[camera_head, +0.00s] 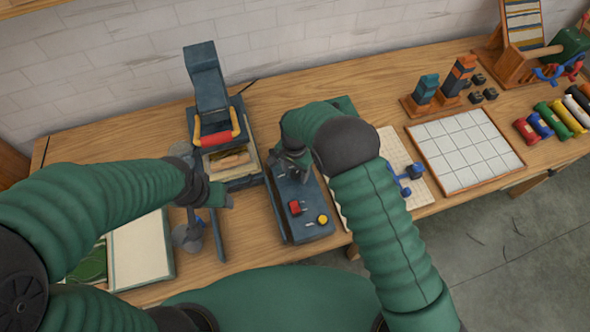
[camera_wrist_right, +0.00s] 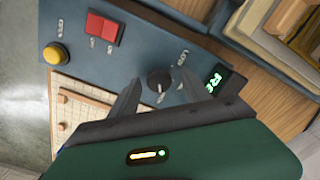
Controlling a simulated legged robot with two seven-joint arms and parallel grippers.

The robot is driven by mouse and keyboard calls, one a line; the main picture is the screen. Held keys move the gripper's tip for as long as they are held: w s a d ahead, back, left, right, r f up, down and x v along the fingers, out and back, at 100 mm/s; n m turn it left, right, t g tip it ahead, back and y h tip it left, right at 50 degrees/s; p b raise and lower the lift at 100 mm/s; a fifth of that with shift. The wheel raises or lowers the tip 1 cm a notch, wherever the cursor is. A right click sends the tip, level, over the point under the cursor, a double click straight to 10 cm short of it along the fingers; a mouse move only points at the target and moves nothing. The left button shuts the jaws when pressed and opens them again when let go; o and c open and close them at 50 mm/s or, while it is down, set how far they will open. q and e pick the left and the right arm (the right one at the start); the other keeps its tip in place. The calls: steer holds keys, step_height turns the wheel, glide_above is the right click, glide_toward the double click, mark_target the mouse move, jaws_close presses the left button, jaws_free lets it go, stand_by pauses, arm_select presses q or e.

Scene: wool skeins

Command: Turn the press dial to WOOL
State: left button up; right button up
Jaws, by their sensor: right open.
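The press dial (camera_wrist_right: 158,78) is a small dark round knob on the blue-grey control panel (camera_wrist_right: 120,65). In the right wrist view my right gripper (camera_wrist_right: 158,92) is open, with one finger on each side of the dial. I cannot tell whether the fingers touch it. Small white labels surround the dial, too blurred to read surely. A dark display (camera_wrist_right: 217,80) beside it shows partly visible green letters. In the head view my right gripper (camera_head: 291,172) is over the control box (camera_head: 283,206) and hides the dial. My left gripper (camera_head: 217,196) is left of the box; its jaws are unclear.
The panel has a red switch (camera_head: 295,207) and a yellow button (camera_head: 323,219). The press (camera_head: 207,85) with its red and yellow handle stands behind, left of the box. A white grid board (camera_head: 465,150) lies to the right. Several coloured skeins (camera_head: 560,113) lie farther right.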

steer(key=shift+w, duration=0.1)
steer(key=c, duration=0.4)
jaws_close()
steer(key=shift+n, duration=0.4)
steer(key=shift+n+b, duration=0.4)
steer(key=shift+n, duration=0.2)
steer(key=n, duration=0.3)
steer(key=shift+n+b, duration=0.3)
steer(key=shift+b, duration=0.1)
steer(key=n+b, duration=0.1)
steer(key=n, duration=0.4)
steer(key=shift+r+n, duration=0.1)
steer(key=shift+n, duration=0.3)
steer(key=shift+w+n, duration=0.1)
steer(key=shift+n, duration=0.2)
